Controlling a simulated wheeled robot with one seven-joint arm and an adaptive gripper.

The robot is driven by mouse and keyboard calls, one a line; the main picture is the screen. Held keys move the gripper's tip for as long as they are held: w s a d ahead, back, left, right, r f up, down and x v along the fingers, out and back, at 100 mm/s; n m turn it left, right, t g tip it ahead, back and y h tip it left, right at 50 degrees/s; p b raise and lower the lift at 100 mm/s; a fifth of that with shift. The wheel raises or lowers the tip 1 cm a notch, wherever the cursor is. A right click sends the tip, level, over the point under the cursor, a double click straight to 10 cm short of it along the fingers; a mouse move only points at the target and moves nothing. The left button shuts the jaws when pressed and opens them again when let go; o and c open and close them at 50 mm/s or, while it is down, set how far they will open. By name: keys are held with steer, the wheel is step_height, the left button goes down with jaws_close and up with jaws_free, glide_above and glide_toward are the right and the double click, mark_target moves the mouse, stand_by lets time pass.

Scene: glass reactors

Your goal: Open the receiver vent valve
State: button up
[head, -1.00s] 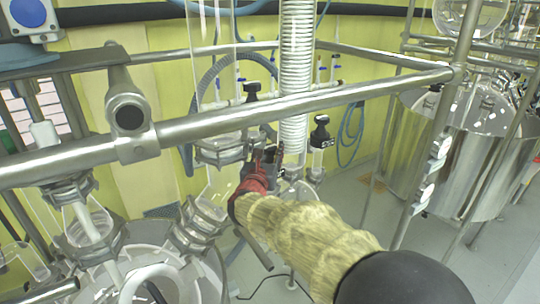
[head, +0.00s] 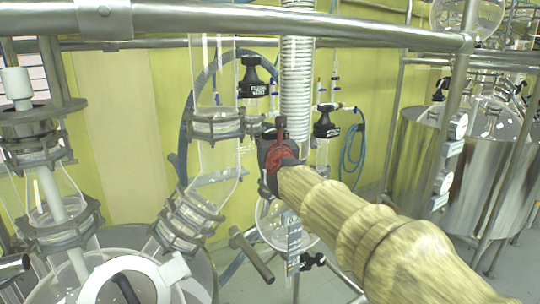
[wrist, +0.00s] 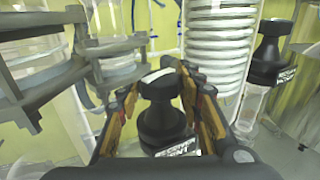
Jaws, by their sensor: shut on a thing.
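A black valve knob (wrist: 163,110) with a white label stands upright between the two fingers of my gripper (wrist: 160,90) in the wrist view. The fingers are shut on it from both sides. The label is cut off by the near part of the gripper, so I cannot read which valve this is. In the head view my gripper (head: 275,135) is just left of the white coil, above a round glass flask (head: 280,222). The held knob is hidden there behind the gripper and arm.
Another black labelled knob (head: 252,78) stands above and left of my gripper; a further one (head: 326,122) is right of the white coil (head: 298,80). Clamped glass joints (head: 215,125) are close on the left. A metal rail (head: 300,22) crosses above. Steel vessels (head: 450,160) stand right.

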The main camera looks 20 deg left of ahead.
steer(key=shift+f+n+g+y+b, duration=0.15)
steer(key=shift+n+g+y+b, duration=0.6)
steer(key=shift+b, duration=1.95)
steer(key=n+y+b, duration=0.1)
steer(key=y+b, duration=0.1)
steer(key=b, duration=0.2)
steer(key=shift+f+g+b, duration=0.1)
steer(key=shift+g+b, duration=0.25)
steer(key=shift+d+n+y+b, duration=0.1)
steer(key=shift+n+y+b, duration=0.15)
steer(key=shift+b, duration=0.25)
steer(key=shift+w+n+g+y+b, duration=0.1)
steer(key=shift+n+g+y+b, duration=0.85)
steer(key=shift+g+b, duration=0.3)
steer(key=shift+r+n+g+y, duration=0.2)
steer(key=shift+n+g+y, duration=0.35)
steer(key=shift+g+y, duration=0.15)
steer(key=shift+r+n+g+y+p, duration=0.2)
steer(key=shift+n+g+y+p, duration=0.25)
steer(key=shift+n+g+p, duration=0.45)
steer(key=n+g+y+p, duration=0.1)
steer(key=g+p, duration=0.1)
steer(key=p, duration=0.1)
steer(key=shift+g, duration=0.25)
steer(key=shift+n+g+p, duration=0.4)
steer(key=shift+p, duration=0.25)
steer(key=shift+f+g, duration=0.15)
steer(key=shift+g, duration=0.15)
